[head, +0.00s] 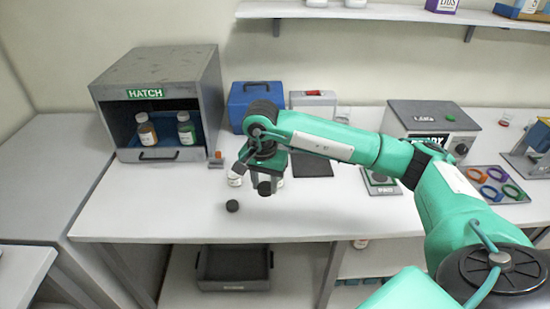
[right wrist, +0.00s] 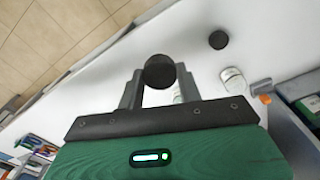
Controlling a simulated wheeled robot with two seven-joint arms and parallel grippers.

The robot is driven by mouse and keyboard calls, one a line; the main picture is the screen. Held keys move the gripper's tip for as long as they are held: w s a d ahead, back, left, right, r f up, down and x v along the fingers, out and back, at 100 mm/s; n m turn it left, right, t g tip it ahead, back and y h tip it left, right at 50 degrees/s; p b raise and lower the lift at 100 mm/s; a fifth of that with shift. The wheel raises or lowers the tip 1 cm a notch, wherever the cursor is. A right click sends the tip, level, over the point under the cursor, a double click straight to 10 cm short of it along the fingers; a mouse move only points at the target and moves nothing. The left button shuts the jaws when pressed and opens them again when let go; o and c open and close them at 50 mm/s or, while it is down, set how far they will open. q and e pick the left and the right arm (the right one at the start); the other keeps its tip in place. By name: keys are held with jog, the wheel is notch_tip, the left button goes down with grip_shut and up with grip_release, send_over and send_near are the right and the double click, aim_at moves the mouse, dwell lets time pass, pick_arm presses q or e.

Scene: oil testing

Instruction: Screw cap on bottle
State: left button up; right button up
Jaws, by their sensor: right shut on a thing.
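My right gripper (head: 264,183) hangs over the white table, shut on a black cap (head: 264,189). In the right wrist view the black cap (right wrist: 160,72) sits between the two fingertips (right wrist: 160,85). A second black cap (head: 232,206) lies on the table left of and nearer than the gripper; it also shows in the right wrist view (right wrist: 218,39). A small white bottle (head: 234,180) stands just left of the gripper, and it shows in the right wrist view (right wrist: 233,78). Another pale bottle (head: 278,184) is partly hidden behind the gripper. My left gripper is out of view.
A grey hatch box (head: 155,85) at the back left holds two capped bottles (head: 147,131). A blue case (head: 243,100) and a lab device (head: 430,118) stand along the back. Colored rings (head: 494,192) lie at the right. The table's front left is clear.

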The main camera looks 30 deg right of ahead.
jog(key=s+a+f+n, duration=0.5)
jog(key=s+a+n, duration=0.3)
jog(key=s+n, duration=0.1)
jog(key=shift+s+a+f+n, duration=0.15)
jog(key=shift+s+a+n, duration=0.1)
jog(key=shift+n, duration=0.45)
jog(key=shift+d, duration=0.1)
